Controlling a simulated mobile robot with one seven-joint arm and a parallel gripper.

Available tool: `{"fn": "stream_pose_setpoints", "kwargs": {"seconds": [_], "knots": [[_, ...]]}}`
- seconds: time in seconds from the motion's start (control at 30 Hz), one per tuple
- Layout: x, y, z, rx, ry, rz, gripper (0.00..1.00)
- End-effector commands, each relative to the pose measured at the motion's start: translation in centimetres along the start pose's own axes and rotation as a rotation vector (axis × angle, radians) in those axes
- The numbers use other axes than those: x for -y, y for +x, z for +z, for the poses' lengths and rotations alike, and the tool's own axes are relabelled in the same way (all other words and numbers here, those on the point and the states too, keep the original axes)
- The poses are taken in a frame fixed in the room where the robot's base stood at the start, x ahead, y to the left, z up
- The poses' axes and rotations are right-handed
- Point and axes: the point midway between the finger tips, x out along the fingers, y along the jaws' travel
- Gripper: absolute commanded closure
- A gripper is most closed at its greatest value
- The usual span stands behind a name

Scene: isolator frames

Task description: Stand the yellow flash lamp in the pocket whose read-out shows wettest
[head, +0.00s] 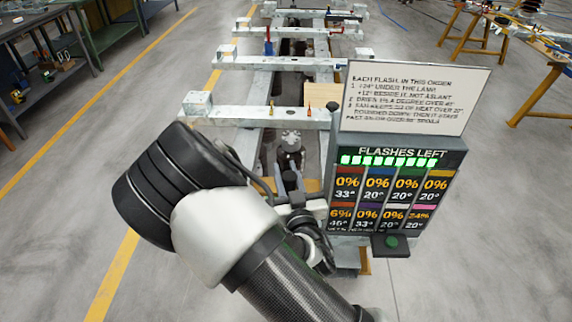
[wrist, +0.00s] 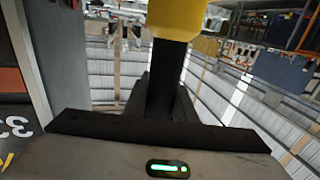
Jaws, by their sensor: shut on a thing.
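My gripper shows in the wrist view (wrist: 166,75) as dark jaws, shut on a yellow body (wrist: 176,14) at the top edge. It looks like the yellow flash lamp, but only its lower part shows. In the head view my arm hides most of the gripper and I cannot make out the lamp. The read-out board (head: 398,190) stands right of my arm. Its bottom right cell (head: 420,215), under a pink strip, reads 24%, the highest. The bottom left cell reads 6%, the others 0%. I cannot make out the pockets.
A white instruction sign (head: 415,97) stands above the board. A dark box with a green button (head: 391,241) sits below it. White crossbeams (head: 270,117) behind carry small orange and red pieces. A workbench (head: 45,70) is at far left.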

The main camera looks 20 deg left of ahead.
Motion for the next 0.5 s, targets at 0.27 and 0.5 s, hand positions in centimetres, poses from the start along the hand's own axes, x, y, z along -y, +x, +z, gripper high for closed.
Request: {"fn": "stream_pose_setpoints", "kwargs": {"seconds": [0.27,0.5], "knots": [[-0.03,0.08,0.93,-0.009,0.001,0.000,1.00],[-0.06,0.08,1.20,-0.009,0.002,0.001,1.00]]}}
